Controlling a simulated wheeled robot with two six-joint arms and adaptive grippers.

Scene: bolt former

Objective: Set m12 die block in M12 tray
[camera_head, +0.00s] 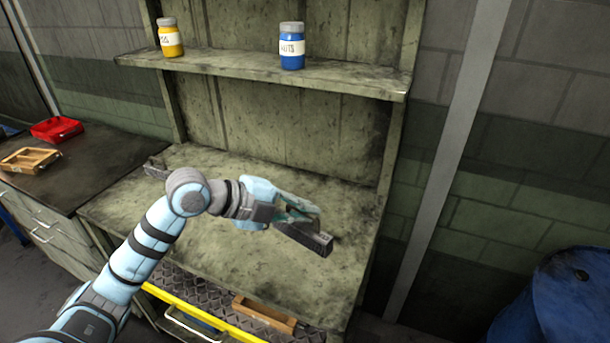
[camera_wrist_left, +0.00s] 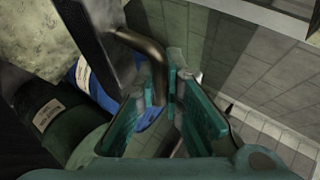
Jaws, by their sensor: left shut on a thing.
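The dark grey die block (camera_head: 308,238) is held by my left gripper (camera_head: 303,210) above the worktop in the head view. In the left wrist view my left gripper (camera_wrist_left: 166,88) has its teal fingers closed at a brownish bent handle (camera_wrist_left: 148,48) that joins a dark slab (camera_wrist_left: 88,38), which appears to be the block. A wooden tray (camera_head: 264,315) sits in the open drawer area below the worktop's front edge. No M12 label is readable on block or tray. My right gripper is not in view.
The worn green worktop (camera_head: 220,240) is mostly clear. A small dark block (camera_head: 155,168) lies at its back left. A yellow bar (camera_head: 200,312) runs along the drawer front. Another wooden tray (camera_head: 30,160) and a red bin (camera_head: 57,129) sit on the left bench. Jars stand on the shelf (camera_head: 240,68).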

